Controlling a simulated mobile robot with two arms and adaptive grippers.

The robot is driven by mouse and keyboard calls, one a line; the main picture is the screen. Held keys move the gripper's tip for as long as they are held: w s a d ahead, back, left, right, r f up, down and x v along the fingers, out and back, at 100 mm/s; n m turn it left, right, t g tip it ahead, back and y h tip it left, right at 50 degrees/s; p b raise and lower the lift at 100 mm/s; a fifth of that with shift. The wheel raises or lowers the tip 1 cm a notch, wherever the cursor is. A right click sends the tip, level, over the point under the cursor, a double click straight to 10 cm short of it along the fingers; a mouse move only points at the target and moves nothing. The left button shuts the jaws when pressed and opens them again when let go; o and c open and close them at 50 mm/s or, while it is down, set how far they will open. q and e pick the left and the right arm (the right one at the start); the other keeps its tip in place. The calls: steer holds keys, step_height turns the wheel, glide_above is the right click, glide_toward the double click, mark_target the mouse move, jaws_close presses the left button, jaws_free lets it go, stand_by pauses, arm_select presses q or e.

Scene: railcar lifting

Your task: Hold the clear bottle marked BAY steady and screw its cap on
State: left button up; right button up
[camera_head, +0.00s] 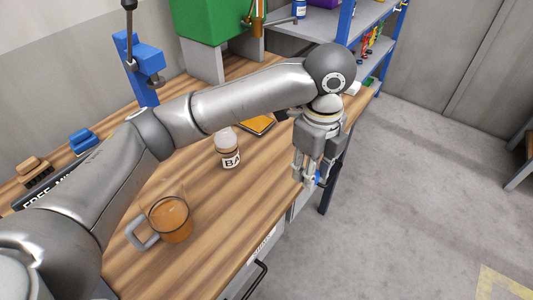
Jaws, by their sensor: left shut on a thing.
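The clear bottle (229,155) stands upright on the wooden workbench in the head view. The letters "BA" show on its pale label, and the rest of the word is turned out of sight. Its upper end lies close against the outline of my left arm, so I cannot tell how its mouth stands. My left gripper (311,181) hangs to the right of the bottle, over the bench's front edge and apart from the bottle. It is shut on a small blue thing (318,179), mostly hidden by the fingers; I cannot tell if this is the cap. My right gripper is not in view.
A glass mug of amber liquid (171,218) stands nearer on the bench (220,240). An orange-topped flat thing (258,124) lies behind the bottle. A blue press (143,65), a green machine (205,20) and shelves (325,24) stand at the back. Open floor lies right.

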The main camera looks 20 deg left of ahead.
arm_select(q)
steer(key=s+a+f+n, duration=0.2)
steer(key=s+a+n, duration=0.2)
steer(key=a+n, duration=0.4)
steer(key=s+a+f+n, duration=0.3)
steer(key=s+a+n, duration=0.2)
steer(key=n, duration=1.1)
steer(key=shift+a, duration=1.55)
steer(key=shift+f, duration=0.1)
